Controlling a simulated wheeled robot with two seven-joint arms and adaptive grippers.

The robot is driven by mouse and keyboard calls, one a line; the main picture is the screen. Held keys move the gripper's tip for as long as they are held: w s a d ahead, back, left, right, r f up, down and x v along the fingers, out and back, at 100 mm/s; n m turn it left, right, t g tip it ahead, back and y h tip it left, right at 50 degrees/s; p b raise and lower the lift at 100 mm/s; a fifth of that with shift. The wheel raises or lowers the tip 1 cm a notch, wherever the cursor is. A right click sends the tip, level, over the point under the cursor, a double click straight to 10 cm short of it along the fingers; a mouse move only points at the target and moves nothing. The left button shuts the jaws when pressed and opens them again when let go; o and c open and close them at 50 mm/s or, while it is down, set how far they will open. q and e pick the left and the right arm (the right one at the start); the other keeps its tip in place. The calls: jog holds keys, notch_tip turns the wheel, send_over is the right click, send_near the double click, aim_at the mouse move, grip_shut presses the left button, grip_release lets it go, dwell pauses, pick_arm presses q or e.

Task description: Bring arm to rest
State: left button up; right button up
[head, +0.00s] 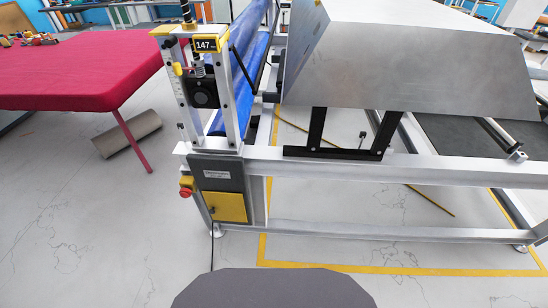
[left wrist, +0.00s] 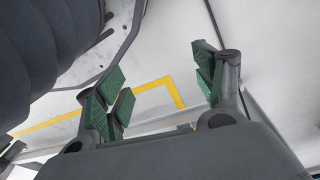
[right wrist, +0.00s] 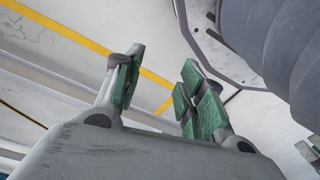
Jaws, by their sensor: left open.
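No gripper or arm shows in the head view. My left gripper (left wrist: 160,92) shows in the left wrist view with its green-padded fingers wide apart. Nothing is between them, and the floor with a yellow line lies behind. My right gripper (right wrist: 158,90) shows in the right wrist view. Its green-padded fingers stand apart with a clear gap, and it holds nothing.
A machine with a grey metal hood (head: 410,60), blue roller (head: 243,65) and control box (head: 222,185) stands in front. A red-covered table (head: 75,75) is at left, with a grey roll (head: 127,134) on the floor beneath. Floor (head: 90,230) at front left is clear.

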pick_arm(q)
jog(key=s+a+r+p, duration=0.1)
jog(key=s+a+p, duration=0.2)
jog(key=s+p, duration=0.6)
jog(key=s+a+r+p, duration=0.1)
jog(key=s+a+p, duration=0.2)
jog(key=s+p, duration=0.5)
jog(key=shift+s+r+g+y+p, duration=0.15)
jog(key=shift+s+g+y+p, duration=0.2)
jog(key=shift+s, duration=0.35)
pick_arm(e)
jog(key=s+d+r, duration=0.1)
jog(key=s+d, duration=0.2)
jog(key=s, duration=0.6)
jog(key=s+d+r, duration=0.1)
jog(key=s+d, duration=0.2)
jog(key=s, duration=0.6)
jog(key=shift+s+r+g+h, duration=0.2)
jog(key=shift+g+h, duration=0.1)
jog(key=shift+g, duration=0.1)
pick_arm(q)
jog(key=shift+a, duration=0.1)
pick_arm(e)
jog(key=shift+d+f, duration=0.1)
jog(key=shift+f, duration=0.05)
pick_arm(q)
jog(key=shift+f+b, duration=2.35)
pick_arm(e)
jog(key=shift+f, duration=2.25)
